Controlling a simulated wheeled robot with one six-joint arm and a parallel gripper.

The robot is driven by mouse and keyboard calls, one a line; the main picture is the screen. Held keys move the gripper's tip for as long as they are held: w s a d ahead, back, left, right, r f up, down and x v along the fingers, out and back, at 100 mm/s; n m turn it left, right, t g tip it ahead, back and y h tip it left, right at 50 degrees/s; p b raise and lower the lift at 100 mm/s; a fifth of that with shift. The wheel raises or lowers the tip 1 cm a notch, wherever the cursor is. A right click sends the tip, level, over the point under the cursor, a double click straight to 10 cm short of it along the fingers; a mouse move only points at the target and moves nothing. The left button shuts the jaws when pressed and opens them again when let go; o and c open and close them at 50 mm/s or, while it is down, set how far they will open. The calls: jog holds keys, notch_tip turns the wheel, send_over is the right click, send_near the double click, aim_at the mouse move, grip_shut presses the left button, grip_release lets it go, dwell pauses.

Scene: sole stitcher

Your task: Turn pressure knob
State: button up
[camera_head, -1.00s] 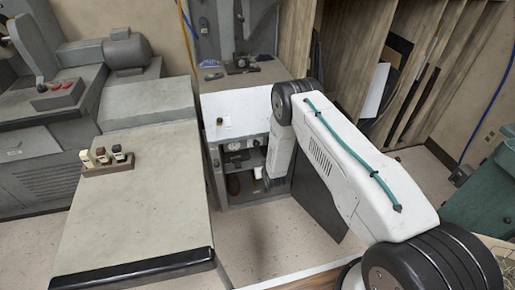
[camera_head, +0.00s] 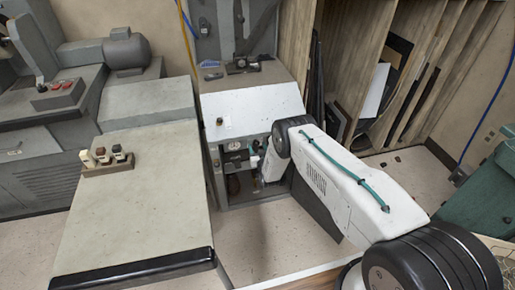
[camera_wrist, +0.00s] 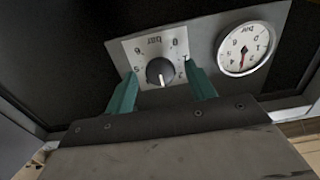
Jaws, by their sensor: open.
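The pressure knob (camera_wrist: 160,72) is a dark round knob with a white pointer line on a white square dial plate (camera_wrist: 133,50) in the wrist view. My gripper (camera_wrist: 161,88) is open, with its two teal fingers to the left and right of the knob. I cannot tell whether the fingertips touch it. A round white pressure gauge (camera_wrist: 245,48) with a red needle is to the right of the dial plate. In the head view the gauge (camera_head: 235,145) shows inside the stitcher's open cabinet, while the knob is not clear and my arm covers part of the opening.
The grey stitcher (camera_head: 247,105) has cabinet walls and a shelf close around the opening. A table (camera_head: 135,205) with a small wooden holder (camera_head: 107,168) stands to the left. Wooden partitions (camera_head: 365,50) stand behind at the right. A green bin (camera_head: 480,190) is at the far right.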

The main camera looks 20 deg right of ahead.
jog(key=shift+w, duration=0.2)
jog(key=c, duration=1)
jog(key=shift+o, duration=0.2)
jog(key=shift+n, duration=0.3)
jog(key=n, duration=0.4)
jog(key=shift+d+n, duration=0.1)
jog(key=shift+n, duration=1.9)
